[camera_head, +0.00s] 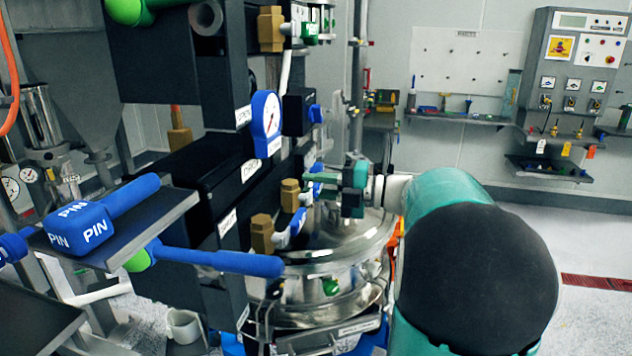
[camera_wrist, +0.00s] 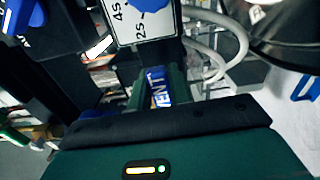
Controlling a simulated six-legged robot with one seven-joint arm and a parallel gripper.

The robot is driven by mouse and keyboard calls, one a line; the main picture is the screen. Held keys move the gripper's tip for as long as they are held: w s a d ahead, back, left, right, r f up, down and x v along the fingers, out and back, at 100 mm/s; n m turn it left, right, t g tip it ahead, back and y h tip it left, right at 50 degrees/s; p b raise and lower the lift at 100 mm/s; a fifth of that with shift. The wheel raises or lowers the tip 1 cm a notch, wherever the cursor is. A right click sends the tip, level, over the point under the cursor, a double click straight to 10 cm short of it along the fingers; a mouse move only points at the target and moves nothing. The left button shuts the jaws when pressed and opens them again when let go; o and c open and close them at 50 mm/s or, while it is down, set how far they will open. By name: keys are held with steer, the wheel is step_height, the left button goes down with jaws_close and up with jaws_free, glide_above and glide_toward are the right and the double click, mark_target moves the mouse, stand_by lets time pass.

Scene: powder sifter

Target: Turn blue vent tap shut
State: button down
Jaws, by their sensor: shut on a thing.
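The blue vent tap (camera_wrist: 157,91) sits between the two dark green fingers of my gripper (camera_wrist: 160,88) in the wrist view, with white lettering reading VENT on its handle. The fingers are shut on the handle. In the head view my gripper (camera_head: 322,178) reaches left to the dark panel above the steel vessel. A small blue part of the tap (camera_head: 317,168) shows at the fingertips there; the rest is hidden by the fingers.
A blue-rimmed gauge (camera_head: 266,122) and brass-bodied valves (camera_head: 262,233) with blue handles crowd the panel beside my gripper. The steel vessel (camera_head: 335,262) stands below. A blue PIN block (camera_head: 78,228) lies on a ledge at left. Open floor lies at right.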

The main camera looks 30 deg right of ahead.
steer(key=shift+s+d+f+m, duration=0.25)
steer(key=shift+f+m, duration=0.05)
steer(key=shift+m, duration=0.1)
steer(key=c, duration=1.7)
jaws_free()
steer(key=o, duration=0.4)
steer(key=shift+s+r, duration=0.2)
steer(key=shift+s, duration=0.1)
steer(key=shift+w+a+f, duration=0.1)
steer(key=shift+w+f, duration=0.05)
steer(key=shift+w, duration=0.35)
steer(key=shift+s, duration=0.35)
steer(key=v, duration=1.3)
steer(key=shift+w+d, duration=0.2)
